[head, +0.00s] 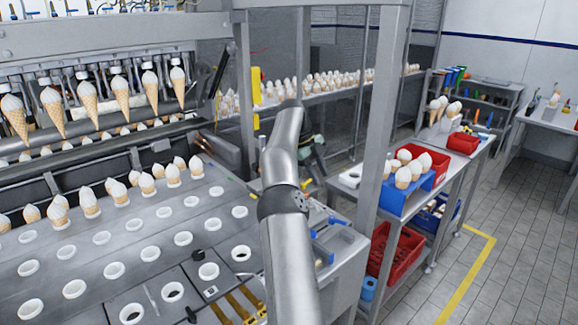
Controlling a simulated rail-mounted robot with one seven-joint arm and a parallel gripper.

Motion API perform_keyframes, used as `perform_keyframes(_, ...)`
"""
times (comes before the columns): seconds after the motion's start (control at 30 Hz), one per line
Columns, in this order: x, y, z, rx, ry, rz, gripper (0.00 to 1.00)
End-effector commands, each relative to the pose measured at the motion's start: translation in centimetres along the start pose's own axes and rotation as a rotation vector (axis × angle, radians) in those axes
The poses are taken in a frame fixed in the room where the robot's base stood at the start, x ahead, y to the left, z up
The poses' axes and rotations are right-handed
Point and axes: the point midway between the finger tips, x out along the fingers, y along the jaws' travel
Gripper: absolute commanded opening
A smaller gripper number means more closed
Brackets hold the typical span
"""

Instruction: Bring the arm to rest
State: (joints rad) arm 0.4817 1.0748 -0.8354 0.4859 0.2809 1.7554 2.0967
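My arm (287,215) rises from the bottom middle of the head view and bends at a rounded grey joint near the top of the visible part. No held object can be seen.
A conveyor plate (150,235) with white-rimmed holes and several cones lies at left, below a row of hanging cones (122,92). A metal post (384,110) stands close right of my arm. Beyond it are a blue cone tray (395,199), a red crate (398,262) and open tiled floor.

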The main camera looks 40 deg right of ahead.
Motion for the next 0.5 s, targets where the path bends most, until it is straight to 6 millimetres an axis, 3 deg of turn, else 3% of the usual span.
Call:
perform_keyframes(0.23,-0.1,0.0,0.0,-0.003,-0.002,0.001,0.34)
perform_keyframes(0.37,-1.3,0.6,-0.8,-0.068,-0.044,0.015,0.34)
perform_keyframes(0.5,-3.8,3.4,-2.3,-0.306,-0.167,0.044,0.34)
